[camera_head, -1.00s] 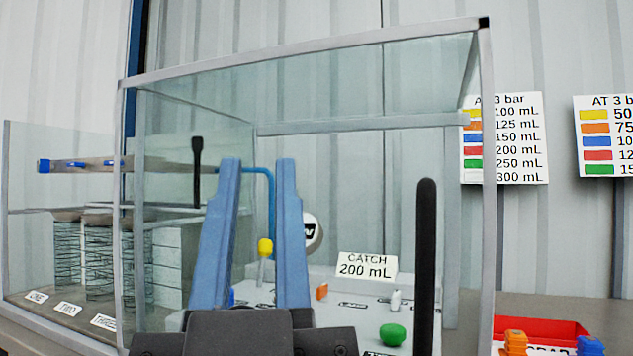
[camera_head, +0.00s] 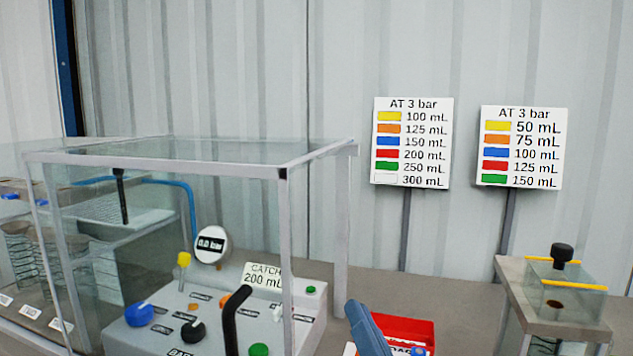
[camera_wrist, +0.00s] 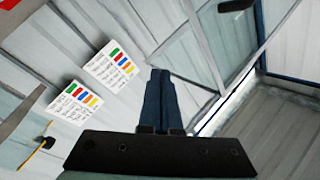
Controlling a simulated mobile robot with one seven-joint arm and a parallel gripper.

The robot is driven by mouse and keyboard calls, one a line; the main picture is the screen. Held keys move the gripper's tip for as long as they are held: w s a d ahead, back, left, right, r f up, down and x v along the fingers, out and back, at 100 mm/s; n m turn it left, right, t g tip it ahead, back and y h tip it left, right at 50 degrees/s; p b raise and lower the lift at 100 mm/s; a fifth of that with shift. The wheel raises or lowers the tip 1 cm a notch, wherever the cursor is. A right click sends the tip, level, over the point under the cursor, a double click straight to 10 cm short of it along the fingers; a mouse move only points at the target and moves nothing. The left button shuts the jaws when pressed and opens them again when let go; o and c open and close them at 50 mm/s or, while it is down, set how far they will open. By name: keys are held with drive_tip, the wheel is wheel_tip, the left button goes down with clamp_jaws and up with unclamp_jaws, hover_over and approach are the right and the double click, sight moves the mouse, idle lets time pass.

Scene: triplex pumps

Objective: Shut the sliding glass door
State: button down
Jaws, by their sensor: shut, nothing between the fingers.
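The glass enclosure (camera_head: 284,230) stands at left in the head view, with grey metal edges and clear panes. A black bar handle (camera_head: 234,318) is at its front, left of the near right post. I cannot tell exactly how far the sliding door stands open. My gripper (camera_head: 354,308) shows only as a blue finger at the bottom, right of the enclosure and apart from the handle in the picture. In the wrist view my gripper (camera_wrist: 161,72) has both blue fingers together, with nothing between them.
Inside the enclosure is a grey panel (camera_head: 180,335) with coloured knobs and a gauge (camera_head: 211,245). A red tray (camera_head: 405,330) lies right of the enclosure. A small glass-sided box (camera_head: 565,290) stands at far right. Two charts (camera_head: 411,142) (camera_head: 519,147) stand before the wall.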

drive_tip(key=s+d+r+m+g+y+p, duration=0.35)
drive_tip(key=s+r+m+p, duration=0.3)
drive_tip(key=p, duration=1.25)
drive_tip(key=w+a+f+p, duration=0.1)
drive_tip(key=w+a+p, duration=0.4)
drive_tip(key=w+a, duration=0.4)
drive_tip(key=shift+w+m, duration=0.3)
drive_tip(key=shift+m, duration=0.15)
drive_tip(key=shift+d+y, duration=0.1)
drive_tip(key=shift+y, duration=0.15)
